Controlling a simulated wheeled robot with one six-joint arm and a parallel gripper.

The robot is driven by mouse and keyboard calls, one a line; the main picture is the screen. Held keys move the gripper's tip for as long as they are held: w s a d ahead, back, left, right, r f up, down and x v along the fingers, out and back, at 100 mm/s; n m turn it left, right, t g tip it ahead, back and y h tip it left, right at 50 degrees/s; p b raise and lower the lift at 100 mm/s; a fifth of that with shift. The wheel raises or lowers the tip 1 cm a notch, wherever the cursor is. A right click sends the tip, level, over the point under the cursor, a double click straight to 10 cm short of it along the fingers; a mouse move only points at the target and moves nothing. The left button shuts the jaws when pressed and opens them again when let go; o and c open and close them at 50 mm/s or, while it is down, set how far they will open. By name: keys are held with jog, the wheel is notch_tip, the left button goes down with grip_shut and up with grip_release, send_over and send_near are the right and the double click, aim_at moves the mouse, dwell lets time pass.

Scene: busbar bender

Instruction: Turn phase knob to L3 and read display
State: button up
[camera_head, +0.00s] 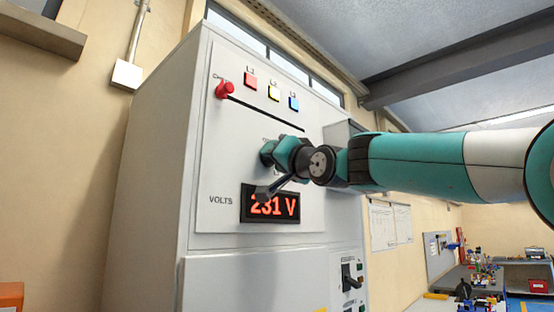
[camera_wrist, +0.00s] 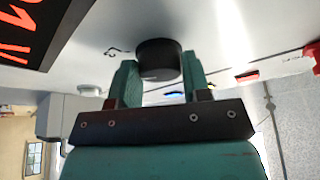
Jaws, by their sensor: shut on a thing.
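The phase knob (camera_wrist: 158,58) is a black round knob on the light panel, seen in the wrist view between the two teal fingers of my gripper (camera_wrist: 160,78). The gripper is shut on it. In the head view my gripper (camera_head: 272,152) is against the panel and hides the knob. A dark mark (camera_wrist: 117,51) beside the knob is too small to read, so I cannot tell its set position. The display (camera_head: 270,204), labelled VOLTS, shows 231 V in red digits; my arm covers a little of its top edge. Part of the display (camera_wrist: 35,30) also shows in the wrist view.
Above on the cabinet (camera_head: 150,170) are a red L1 lamp (camera_head: 251,81), a yellow L2 lamp (camera_head: 273,93) and a blue L3 lamp (camera_head: 294,103). A black-handled switch (camera_head: 350,278) is lower right.

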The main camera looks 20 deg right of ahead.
jog(key=shift+m, duration=0.6)
jog(key=o, duration=0.9)
jog(key=shift+b+v, duration=6.3)
jog(key=shift+v, duration=2.45)
jog(key=shift+a+r, duration=0.15)
jog(key=shift+r, duration=0.05)
